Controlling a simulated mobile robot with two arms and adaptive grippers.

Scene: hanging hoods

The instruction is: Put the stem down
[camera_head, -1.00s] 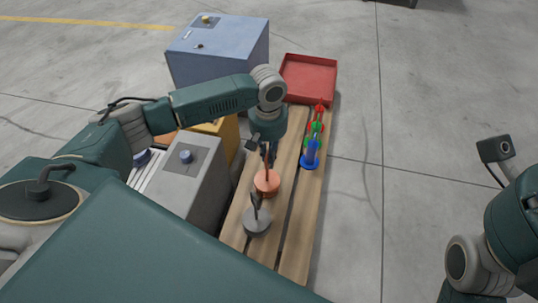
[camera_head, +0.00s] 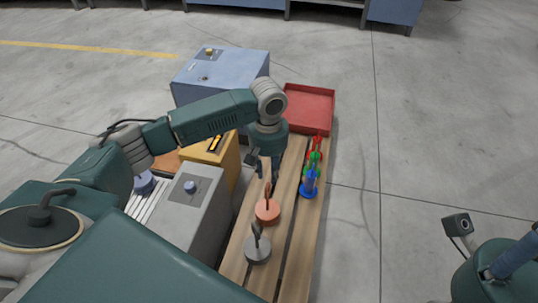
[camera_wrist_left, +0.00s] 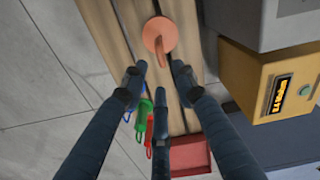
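An orange stem on a round orange base (camera_head: 267,212) stands upright on the wooden plank table (camera_head: 303,222). It also shows at the top of the left wrist view (camera_wrist_left: 160,38). My left gripper (camera_head: 268,174) is just above and behind this stem. A grey stem with a round grey base (camera_head: 257,250) stands nearer to me on the planks.
Blue (camera_head: 308,190), green (camera_head: 314,160) and red (camera_head: 319,143) pieces stand in a row on the right planks. A red tray (camera_head: 308,108) lies at the far end. Grey (camera_head: 205,215), yellow (camera_head: 218,150) and blue (camera_head: 225,75) boxes stand to the left.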

